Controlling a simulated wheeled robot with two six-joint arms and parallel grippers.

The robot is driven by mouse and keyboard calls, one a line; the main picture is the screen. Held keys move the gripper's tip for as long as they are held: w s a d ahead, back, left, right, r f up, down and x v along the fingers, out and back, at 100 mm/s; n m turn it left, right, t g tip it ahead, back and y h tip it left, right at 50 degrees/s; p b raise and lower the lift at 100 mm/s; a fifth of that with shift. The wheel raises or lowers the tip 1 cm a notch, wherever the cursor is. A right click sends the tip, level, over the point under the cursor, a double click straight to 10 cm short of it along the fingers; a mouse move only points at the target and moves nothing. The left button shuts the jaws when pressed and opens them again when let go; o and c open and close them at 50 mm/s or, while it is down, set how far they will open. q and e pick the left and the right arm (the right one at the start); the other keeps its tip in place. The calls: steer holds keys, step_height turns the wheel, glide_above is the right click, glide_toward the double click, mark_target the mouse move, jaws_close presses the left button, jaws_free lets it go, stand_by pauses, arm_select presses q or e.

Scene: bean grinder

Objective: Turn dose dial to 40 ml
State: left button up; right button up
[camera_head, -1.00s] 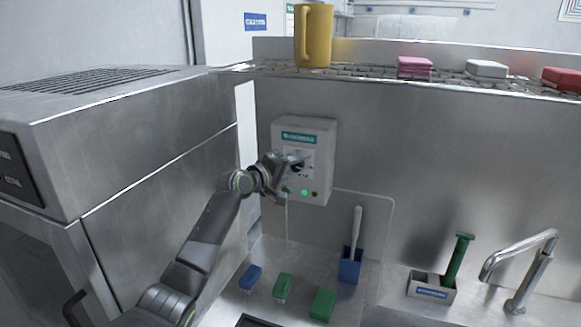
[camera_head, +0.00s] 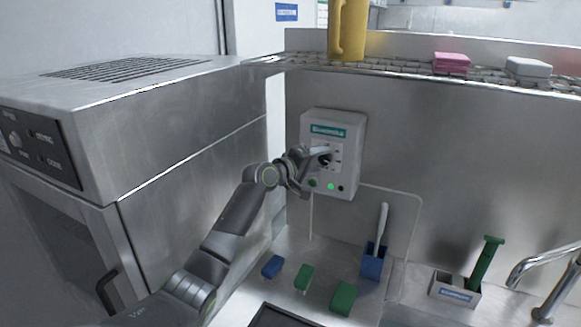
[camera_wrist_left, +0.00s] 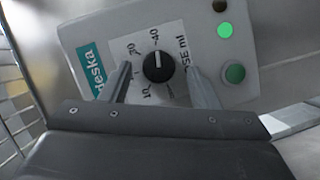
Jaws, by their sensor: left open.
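The white dosing box (camera_head: 352,125) with a teal label hangs on the steel wall. Its black dose dial (camera_wrist_left: 158,68) sits on a white scale plate (camera_wrist_left: 172,38) in the left wrist view. The dial's white pointer line points up in that view, roughly toward the 40 mark. My left gripper (camera_head: 322,157) is in front of the box. In the wrist view its open fingers stand on either side of the dial, with gaps visible between them and the knob. In the head view the gripper partly hides the dial. My right gripper is not in view.
A lit green lamp (camera_wrist_left: 225,30) and a green button (camera_wrist_left: 235,73) are beside the dial. A steel machine (camera_head: 170,140) stands left. A yellow mug (camera_head: 348,30) is on the wire shelf above. Brushes and a blue holder (camera_head: 372,264) stand on the counter below.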

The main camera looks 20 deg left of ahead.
arm_select(q)
steer(key=p+v, duration=0.9)
steer(key=v, duration=0.7)
steer(key=shift+s, duration=0.3)
steer(key=shift+a+f, duration=0.1)
steer(key=shift+f, duration=0.05)
